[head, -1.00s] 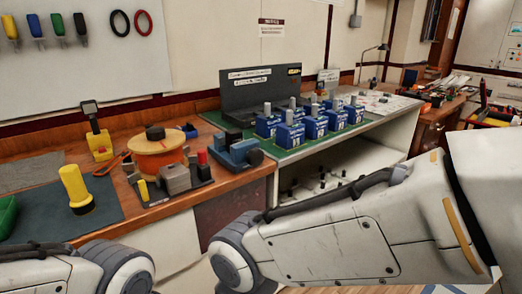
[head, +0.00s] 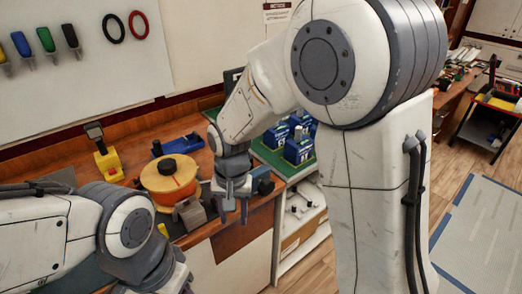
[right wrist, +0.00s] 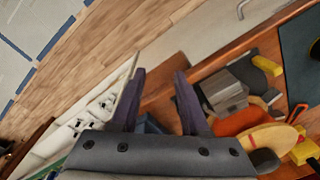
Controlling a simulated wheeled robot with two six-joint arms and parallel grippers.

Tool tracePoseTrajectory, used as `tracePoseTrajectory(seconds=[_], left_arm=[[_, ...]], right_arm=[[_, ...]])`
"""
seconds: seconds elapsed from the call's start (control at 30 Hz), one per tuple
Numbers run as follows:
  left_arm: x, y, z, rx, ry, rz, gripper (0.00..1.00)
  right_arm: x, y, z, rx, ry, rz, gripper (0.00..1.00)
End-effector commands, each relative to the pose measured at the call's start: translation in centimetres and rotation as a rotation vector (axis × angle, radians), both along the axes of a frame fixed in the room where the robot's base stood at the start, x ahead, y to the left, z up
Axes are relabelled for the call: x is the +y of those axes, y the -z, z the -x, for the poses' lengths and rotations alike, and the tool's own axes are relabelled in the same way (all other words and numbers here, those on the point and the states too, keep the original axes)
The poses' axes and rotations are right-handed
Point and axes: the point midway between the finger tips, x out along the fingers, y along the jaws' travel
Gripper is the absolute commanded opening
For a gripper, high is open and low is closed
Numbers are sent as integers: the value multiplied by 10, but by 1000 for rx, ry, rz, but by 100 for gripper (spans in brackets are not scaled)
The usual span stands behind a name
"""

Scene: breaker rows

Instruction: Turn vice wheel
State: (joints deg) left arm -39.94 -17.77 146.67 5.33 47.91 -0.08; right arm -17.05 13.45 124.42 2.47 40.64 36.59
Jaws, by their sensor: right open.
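The blue vice (head: 263,183) is at the front edge of the wooden bench, mostly hidden behind my right gripper in the head view. Its wheel cannot be made out. My right gripper (head: 233,203) is open and points down over the front of the vice. In the right wrist view, the two dark fingers of the right gripper (right wrist: 160,100) stand apart, with a little of the blue vice (right wrist: 152,124) low between them. Contact cannot be told. My left arm shows at lower left in the head view, but its gripper cannot be seen.
An orange spool (head: 168,178) and a grey block (right wrist: 224,92) are close beside the gripper. A yellow stand (head: 107,162) and a blue tool (head: 185,145) are farther back. Blue breakers (head: 298,150) stand on the green mat to the right. Wood floor is clear in front.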

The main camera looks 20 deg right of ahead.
Motion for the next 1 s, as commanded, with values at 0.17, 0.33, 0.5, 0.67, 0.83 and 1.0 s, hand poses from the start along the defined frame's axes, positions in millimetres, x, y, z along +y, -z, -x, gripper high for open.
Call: tracePoseTrajectory(seconds=[0.17,0.33,0.5,0.67,0.83,1.0], left_arm=[[0,-90,0,0,0,0,50],[0,-142,0,0,1,0,50],[0,-170,0,0,1,0,50],[0,-177,0,1,1,-1,50],[0,-183,0,1,2,-1,50],[0,-195,0,0,4,-1,50]], right_arm=[[-42,-51,-53,19,333,13,45],[-82,-67,-87,28,606,20,45],[-112,-69,-104,31,781,25,45],[-123,-65,-109,32,847,26,45],[-123,-46,-109,36,852,28,45],[-123,-15,-108,36,851,28,45]])
